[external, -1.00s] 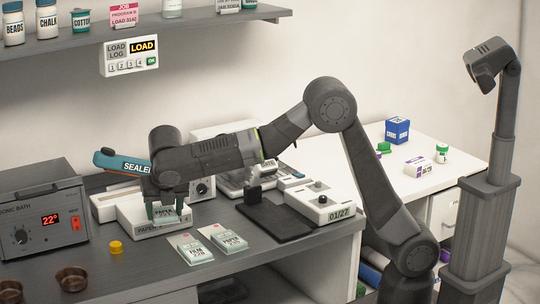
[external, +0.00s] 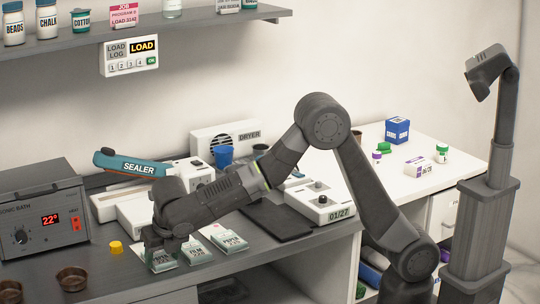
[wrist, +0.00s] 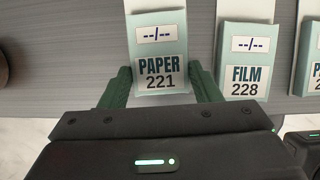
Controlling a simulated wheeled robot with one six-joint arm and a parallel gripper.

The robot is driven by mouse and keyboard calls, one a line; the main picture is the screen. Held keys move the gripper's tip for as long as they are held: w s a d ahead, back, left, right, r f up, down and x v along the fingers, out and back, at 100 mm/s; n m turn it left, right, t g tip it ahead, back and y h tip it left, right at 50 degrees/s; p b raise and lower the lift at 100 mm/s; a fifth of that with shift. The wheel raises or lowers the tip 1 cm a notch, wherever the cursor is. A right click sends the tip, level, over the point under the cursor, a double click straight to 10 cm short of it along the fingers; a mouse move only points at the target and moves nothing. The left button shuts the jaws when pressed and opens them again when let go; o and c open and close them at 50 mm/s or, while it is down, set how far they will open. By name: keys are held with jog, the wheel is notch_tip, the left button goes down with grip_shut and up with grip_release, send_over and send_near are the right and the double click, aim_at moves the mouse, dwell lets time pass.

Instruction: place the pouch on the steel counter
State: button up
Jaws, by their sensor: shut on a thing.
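The pouch (external: 162,260), pale green with a white label reading PAPER 221, is between the fingers of my gripper (external: 166,244). In the wrist view the same pouch (wrist: 158,48) sits between the two green fingers of my gripper (wrist: 163,80), which is shut on it. The pouch is low over the steel counter (external: 112,272), near the front edge. I cannot tell whether it touches the surface. The grey counter also shows in the wrist view (wrist: 75,60). My wrist hides part of the pouch in the external view.
A FILM 228 pouch (external: 195,252) and another paper pouch (external: 229,240) lie in a row to the right. A yellow cap (external: 116,247) and brown cups (external: 72,278) are left. The sealer (external: 135,164) and dryer (external: 238,138) stand behind.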

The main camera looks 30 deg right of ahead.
jog(key=o, duration=1.2)
jog(key=v, duration=1.2)
jog(key=shift+p, duration=0.35)
